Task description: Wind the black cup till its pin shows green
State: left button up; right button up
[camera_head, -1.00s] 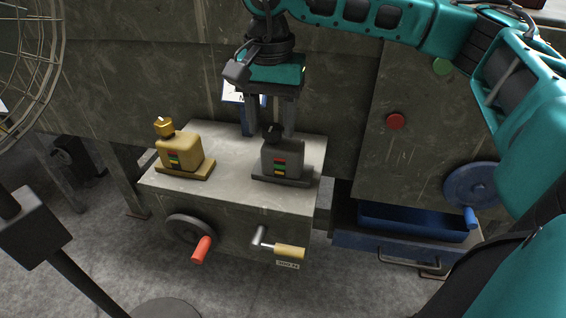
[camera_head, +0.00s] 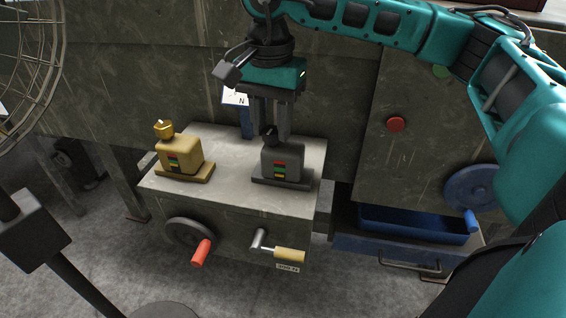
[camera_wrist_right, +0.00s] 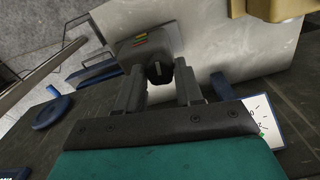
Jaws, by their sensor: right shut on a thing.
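The black cup (camera_head: 270,132) is a small dark knob on top of the grey device (camera_head: 284,160), which has red, yellow and green stripes on its front. My right gripper (camera_head: 271,132) points down over it from above, its fingers on either side of the cup and shut on it. In the right wrist view the cup (camera_wrist_right: 158,73) sits between the two fingers (camera_wrist_right: 160,75), with a pale mark on it. I cannot make out the pin's colour. My left gripper is in neither view.
A yellow device (camera_head: 181,155) with a gold cup (camera_head: 163,129) stands left on the same pale cabinet top (camera_head: 228,165). A red-handled wheel (camera_head: 190,232) and a yellow-handled crank (camera_head: 275,249) project from its front. A blue drawer tray (camera_head: 410,225) stands open at right.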

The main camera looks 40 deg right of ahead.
jog(key=shift+m, duration=0.8)
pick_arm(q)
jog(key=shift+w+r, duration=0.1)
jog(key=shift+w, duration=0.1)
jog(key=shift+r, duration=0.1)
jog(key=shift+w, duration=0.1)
pick_arm(e)
jog(key=shift+m, duration=1)
